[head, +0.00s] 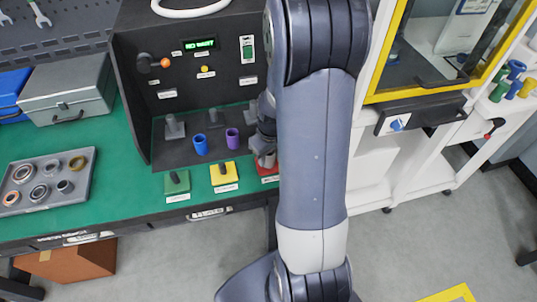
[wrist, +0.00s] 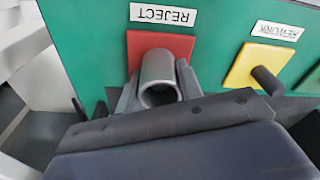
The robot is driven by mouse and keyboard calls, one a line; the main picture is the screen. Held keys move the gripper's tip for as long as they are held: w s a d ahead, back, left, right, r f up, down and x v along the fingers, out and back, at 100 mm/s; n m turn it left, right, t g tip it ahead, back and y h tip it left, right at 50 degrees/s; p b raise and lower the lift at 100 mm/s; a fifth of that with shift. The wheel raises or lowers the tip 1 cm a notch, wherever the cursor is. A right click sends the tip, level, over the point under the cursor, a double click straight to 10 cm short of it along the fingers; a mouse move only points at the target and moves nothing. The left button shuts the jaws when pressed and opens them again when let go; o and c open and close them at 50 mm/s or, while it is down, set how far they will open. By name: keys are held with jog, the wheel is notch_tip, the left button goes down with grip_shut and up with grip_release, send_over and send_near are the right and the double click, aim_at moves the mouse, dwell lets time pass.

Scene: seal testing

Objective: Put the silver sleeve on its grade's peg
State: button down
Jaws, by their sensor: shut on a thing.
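The silver sleeve (wrist: 158,68) is a grey open tube in the wrist view. My gripper (wrist: 157,88) is shut on it, one finger on each side. The sleeve is in front of the red REJECT block (wrist: 183,46); I cannot tell whether it is around a peg there or only above the block, as the red block's peg is not visible. The yellow REWORK block (wrist: 262,68) has a bare dark peg. In the head view my gripper (head: 265,150) is at the red block (head: 268,170), mostly hidden by my arm. The green block (head: 177,184) also has a bare peg.
A dark test booth (head: 130,90) stands behind the blocks, with a blue sleeve (head: 200,146) and a purple sleeve (head: 232,138) inside. Its display (head: 199,45) is lit green. A grey tray (head: 85,165) of rings and a grey toolbox (head: 68,90) are at left.

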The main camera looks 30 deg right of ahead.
jog(key=c, duration=0.9)
grip_release()
notch_tip(320, 180, up, 9)
jog(key=p, duration=0.6)
jog(key=shift+p, duration=0.4)
